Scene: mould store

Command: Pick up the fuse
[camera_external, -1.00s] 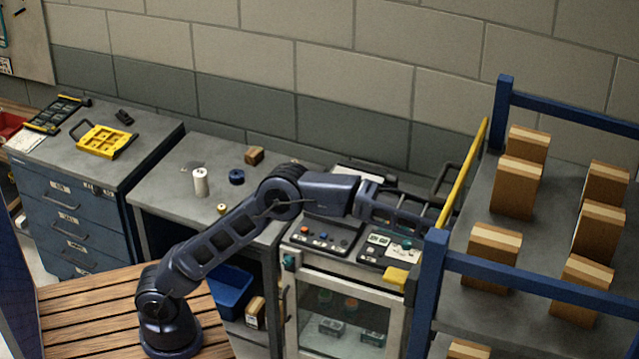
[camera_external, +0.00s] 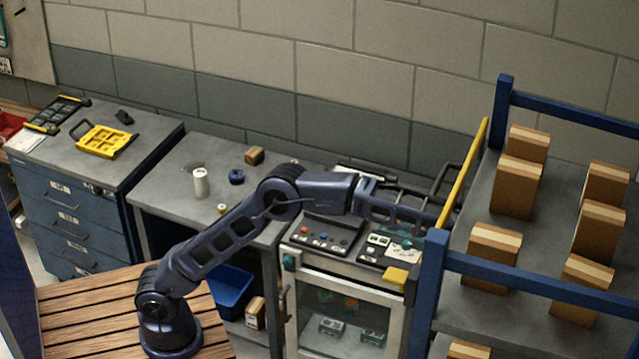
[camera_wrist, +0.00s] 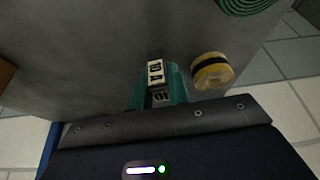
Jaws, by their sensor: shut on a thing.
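In the wrist view my gripper (camera_wrist: 158,98) has green fingers. They are shut on a small fuse (camera_wrist: 155,72), a dark, narrow block with a pale label that reads about "10 A". The fingers hide its lower sides. The fuse shows against a grey surface; I cannot tell whether it still touches it. In the external view my arm reaches right, over the cabinet with the control panels. Its end is near the yellow bar and blue post, and the fuse cannot be made out there.
In the wrist view a yellow roll with a dark band (camera_wrist: 211,71) lies close right of the fuse. A green coil (camera_wrist: 245,5) is at the top right. In the external view the yellow bar (camera_external: 467,172), blue post (camera_external: 428,285) and shelf boxes (camera_external: 491,257) stand beside my arm's end.

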